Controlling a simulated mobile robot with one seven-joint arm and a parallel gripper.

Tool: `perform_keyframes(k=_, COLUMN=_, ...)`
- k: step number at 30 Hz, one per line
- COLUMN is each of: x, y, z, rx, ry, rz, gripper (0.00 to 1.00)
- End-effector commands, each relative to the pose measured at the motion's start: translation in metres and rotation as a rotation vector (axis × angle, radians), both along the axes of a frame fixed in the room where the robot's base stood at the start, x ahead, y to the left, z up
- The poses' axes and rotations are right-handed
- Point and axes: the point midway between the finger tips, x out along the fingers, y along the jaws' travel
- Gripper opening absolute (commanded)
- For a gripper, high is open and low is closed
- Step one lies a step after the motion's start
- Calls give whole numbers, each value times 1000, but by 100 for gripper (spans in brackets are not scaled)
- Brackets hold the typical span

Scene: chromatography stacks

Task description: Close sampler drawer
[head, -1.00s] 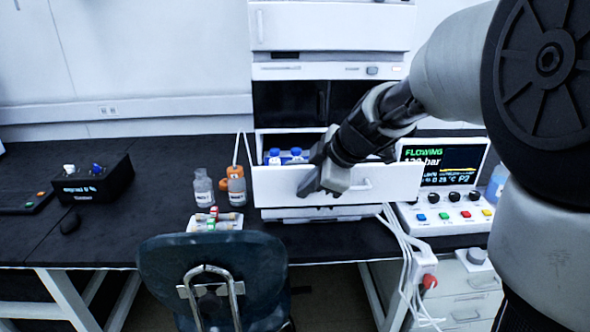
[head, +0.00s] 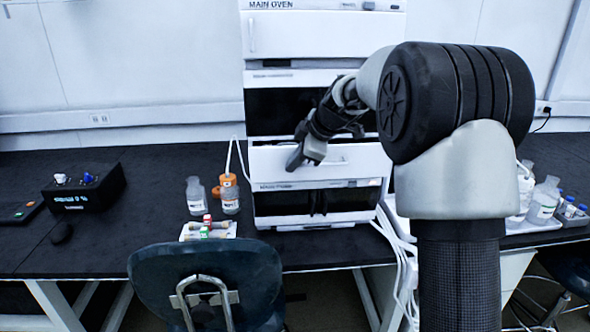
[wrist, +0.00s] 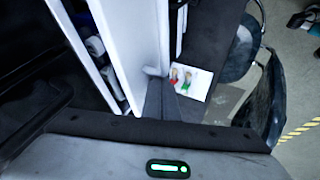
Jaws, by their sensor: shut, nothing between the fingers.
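The sampler drawer (head: 348,157) is a white panel with a handle, low in the instrument stack, and its front is nearly in line with the stack in the head view. In the wrist view the drawer front (wrist: 128,45) is a tall white panel with a gap behind it. Pale bottles (wrist: 95,46) show in that gap, so the drawer is still a little out. My gripper (head: 296,160) is shut and empty, at the left part of the drawer front. Its dark fingers (wrist: 168,103) appear close against the panel; exact contact is hard to tell.
Bottles (head: 228,194) stand on the black bench left of the stack, with a white vial tray (head: 208,231) in front. A chair (head: 207,280) stands before the bench. White cables (head: 395,235) hang at the stack's right. More bottles (head: 545,200) stand at the far right.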

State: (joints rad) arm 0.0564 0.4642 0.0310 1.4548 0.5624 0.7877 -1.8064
Motion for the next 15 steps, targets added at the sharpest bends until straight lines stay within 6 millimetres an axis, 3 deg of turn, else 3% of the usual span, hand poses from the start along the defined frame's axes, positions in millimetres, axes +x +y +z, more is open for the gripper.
perform_keyframes(k=11, x=1, y=-1, z=0, rx=0, ry=-1, rz=-1, gripper=0)
perform_keyframes(k=15, x=-3, y=-5, z=9, rx=0, ry=-2, rz=-2, gripper=0)
